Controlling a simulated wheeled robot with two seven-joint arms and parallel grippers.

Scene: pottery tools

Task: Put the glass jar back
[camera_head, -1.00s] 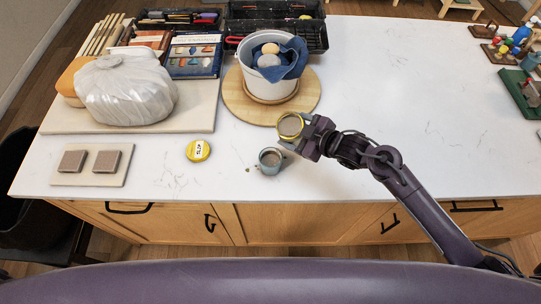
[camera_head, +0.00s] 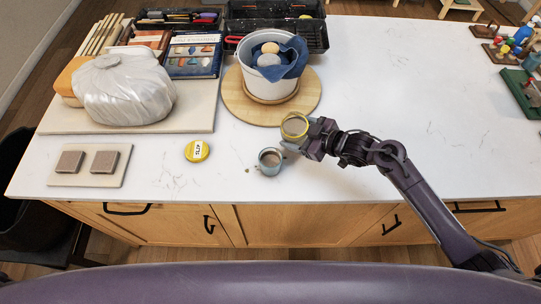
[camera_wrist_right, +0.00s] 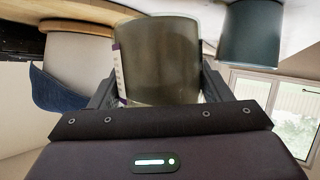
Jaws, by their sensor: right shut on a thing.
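The glass jar (camera_head: 295,126) has a yellow rim and is in my right gripper (camera_head: 301,138), above the table in front of the wooden round board. In the right wrist view the jar (camera_wrist_right: 158,60) fills the space between the two dark fingers, which are shut on its sides. A label strip shows on its left side there. A yellow lid (camera_head: 197,151) with a paper label lies on the table to the left. My left gripper is not in view.
A small grey cup (camera_head: 270,161) with brownish contents stands just left of the jar, near the front edge. A white bucket (camera_head: 271,83) with a blue cloth stands behind on the round board (camera_head: 236,103).

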